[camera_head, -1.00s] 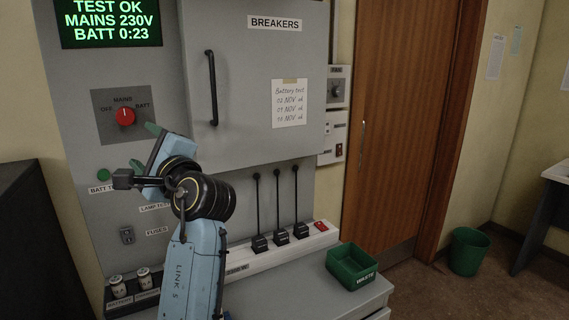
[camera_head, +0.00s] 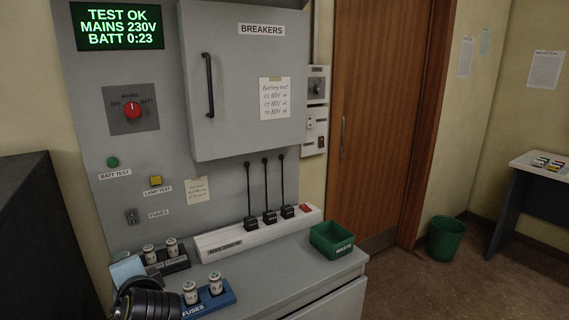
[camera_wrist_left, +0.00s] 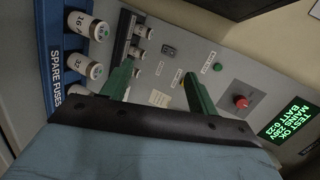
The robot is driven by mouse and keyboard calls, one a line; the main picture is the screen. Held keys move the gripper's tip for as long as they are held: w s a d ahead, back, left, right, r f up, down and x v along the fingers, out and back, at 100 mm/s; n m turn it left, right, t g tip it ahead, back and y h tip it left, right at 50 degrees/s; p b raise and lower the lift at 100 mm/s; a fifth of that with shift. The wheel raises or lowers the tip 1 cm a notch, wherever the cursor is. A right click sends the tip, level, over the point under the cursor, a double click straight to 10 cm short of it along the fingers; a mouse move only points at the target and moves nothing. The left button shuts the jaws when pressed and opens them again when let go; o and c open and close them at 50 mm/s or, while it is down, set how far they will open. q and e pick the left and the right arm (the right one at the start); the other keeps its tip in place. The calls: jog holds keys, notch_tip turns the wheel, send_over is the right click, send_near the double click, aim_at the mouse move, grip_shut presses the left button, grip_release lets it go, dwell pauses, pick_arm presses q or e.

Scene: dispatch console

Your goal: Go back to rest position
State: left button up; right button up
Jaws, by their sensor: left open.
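My left arm shows at the lower left of the head view, drawn low in front of the console, with the light blue gripper body (camera_head: 127,269) partly cut off by the wrist; its fingers cannot be made out there. In the left wrist view my left gripper (camera_wrist_left: 158,88) has two green fingers spread apart with nothing between them. My right gripper is in neither view. The console panel has a red knob (camera_head: 132,111) turned to MAINS and a screen (camera_head: 118,27) reading TEST OK, MAINS 230V, BATT 0:23.
A blue spare fuse holder (camera_head: 222,299) with fuses stands on the desk close to my left arm. A fuse block (camera_head: 176,264) is behind it. A power strip (camera_head: 225,241) and green waste tray (camera_head: 320,243) are to the right. The breakers cabinet (camera_head: 230,140) is shut.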

pick_arm(q)
jog(key=s+d+f+n+g+h, duration=0.25)
jog(key=s+f+h, duration=0.25)
jog(key=s+f, duration=0.75)
jog(key=s+d+f+n+g+h, duration=0.2)
jog(key=s+d+f, duration=0.15)
jog(key=s, duration=0.45)
jog(key=s+d+f+n+g+h, duration=0.2)
jog(key=s+f+n+g+h, duration=0.15)
jog(key=s, duration=0.45)
notch_tip(320, 180, down, 24)
jog(key=s+m, duration=0.1)
jog(key=s+a+f+g+y, duration=0.1)
jog(key=s+a+f, duration=0.2)
jog(key=s+f, duration=1.3)
jog(key=shift+s+f+g+b, duration=0.3)
jog(key=shift+s+g+b, duration=0.1)
jog(key=shift+s, duration=0.15)
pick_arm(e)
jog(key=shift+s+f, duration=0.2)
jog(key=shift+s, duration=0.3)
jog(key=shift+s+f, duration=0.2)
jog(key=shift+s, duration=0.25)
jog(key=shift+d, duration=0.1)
